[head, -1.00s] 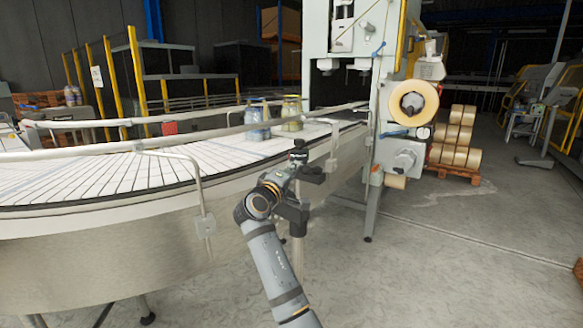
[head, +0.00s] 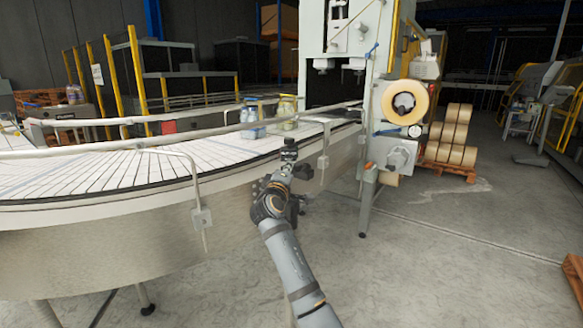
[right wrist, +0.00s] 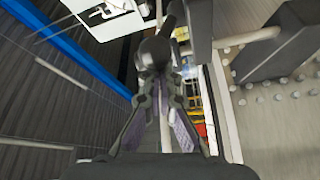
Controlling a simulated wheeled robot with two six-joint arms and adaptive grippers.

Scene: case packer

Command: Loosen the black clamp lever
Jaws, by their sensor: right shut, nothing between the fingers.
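The black clamp lever (right wrist: 155,50) shows in the right wrist view as a dark rounded piece just beyond my fingertips. In the head view a small black clamp part (head: 289,150) stands at the conveyor's outer rail. My right gripper (head: 287,166) is at this part, its arm coming up from below. In the right wrist view the right gripper (right wrist: 161,78) is shut with nothing between its fingers. Its tips overlap the lever in the picture; I cannot tell whether they touch. The wrist partly hides the clamp. My left gripper is not in view.
The curved white-slat conveyor (head: 110,175) fills the left, with a metal guide rail (head: 190,138). A taping machine (head: 340,45) with a tape roll (head: 404,101) stands behind.

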